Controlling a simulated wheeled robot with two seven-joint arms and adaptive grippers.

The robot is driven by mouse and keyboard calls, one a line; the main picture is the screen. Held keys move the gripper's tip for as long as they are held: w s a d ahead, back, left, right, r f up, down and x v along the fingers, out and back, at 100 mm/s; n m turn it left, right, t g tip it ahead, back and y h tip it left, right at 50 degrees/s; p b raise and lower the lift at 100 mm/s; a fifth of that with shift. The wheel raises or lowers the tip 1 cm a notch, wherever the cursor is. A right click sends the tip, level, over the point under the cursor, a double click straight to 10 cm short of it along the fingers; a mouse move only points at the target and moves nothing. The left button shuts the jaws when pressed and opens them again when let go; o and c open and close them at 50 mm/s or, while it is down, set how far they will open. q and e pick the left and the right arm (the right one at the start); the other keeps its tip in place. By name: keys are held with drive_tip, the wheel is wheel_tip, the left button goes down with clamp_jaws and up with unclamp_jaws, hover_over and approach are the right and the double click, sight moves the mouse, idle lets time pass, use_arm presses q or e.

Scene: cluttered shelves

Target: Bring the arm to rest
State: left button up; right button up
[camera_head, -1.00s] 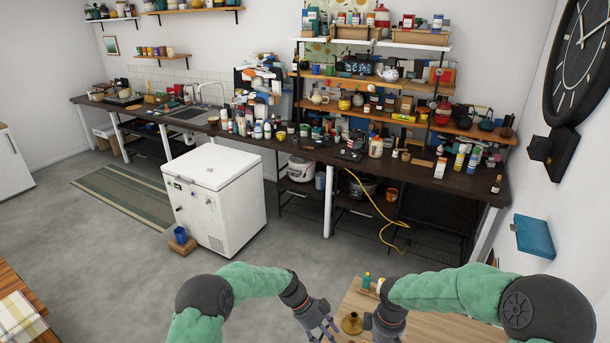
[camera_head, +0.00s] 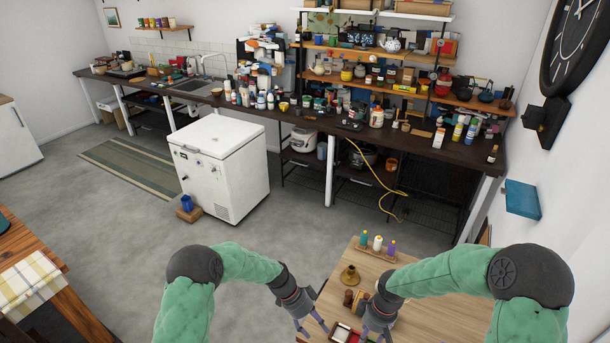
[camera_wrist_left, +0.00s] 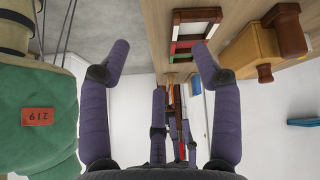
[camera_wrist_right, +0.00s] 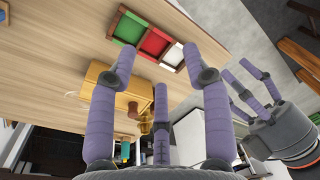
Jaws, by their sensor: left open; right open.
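My left gripper (camera_head: 313,327) is open and empty at the bottom of the head view, beside the left edge of a light wooden table (camera_head: 430,300). In the left wrist view its purple fingers (camera_wrist_left: 163,55) are spread with nothing between the tips. My right gripper (camera_head: 374,333) hangs over the table's near left part, partly cut off by the frame. In the right wrist view its fingers (camera_wrist_right: 160,55) are spread and empty, with a red, green and white sectioned tray (camera_wrist_right: 153,42) beyond them. Both green arms are bent, and the grippers are close together but apart.
A brass candlestick (camera_head: 349,276) and a small rack of bottles (camera_head: 376,248) stand on the table. A yellow-orange object (camera_wrist_right: 118,98) shows near the right fingers. A white chest freezer (camera_head: 218,168) stands ahead. Cluttered counter and shelves line the wall. Grey floor is free at centre left.

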use_arm(q)
drive_tip(key=s+a+f+n+t+y, duration=0.2)
drive_tip(key=s+a+f+n, duration=0.75)
drive_tip(key=s+n, duration=0.25)
drive_tip(key=s+a+r+n+t, duration=0.1)
drive_tip(key=s+a+n, duration=0.4)
drive_tip(key=s+n, duration=0.65)
use_arm(e)
drive_tip(key=s+a+f+m+y, duration=0.1)
drive_tip(key=s+a+f+m, duration=0.2)
drive_tip(key=s+f+m, duration=0.45)
drive_tip(key=s+a+f+m+y, duration=0.2)
drive_tip(key=s+a+f+m, duration=0.2)
drive_tip(key=s+f, duration=0.55)
use_arm(q)
wheel_tip(320, 180, down, 12)
drive_tip(key=d+m+b, duration=0.1)
drive_tip(key=m+b, duration=0.1)
drive_tip(key=b, duration=1.2)
drive_tip(key=shift+w+d, duration=0.25)
drive_tip(key=shift+w, duration=0.1)
use_arm(e)
wheel_tip(320, 180, down, 11)
drive_tip(key=a+n, duration=0.1)
drive_tip(key=shift+w+a+t, duration=0.3)
drive_tip(key=shift+w, duration=0.15)
use_arm(q)
drive_tip(key=shift+f, duration=0.1)
use_arm(e)
drive_tip(key=shift+r, duration=0.1)
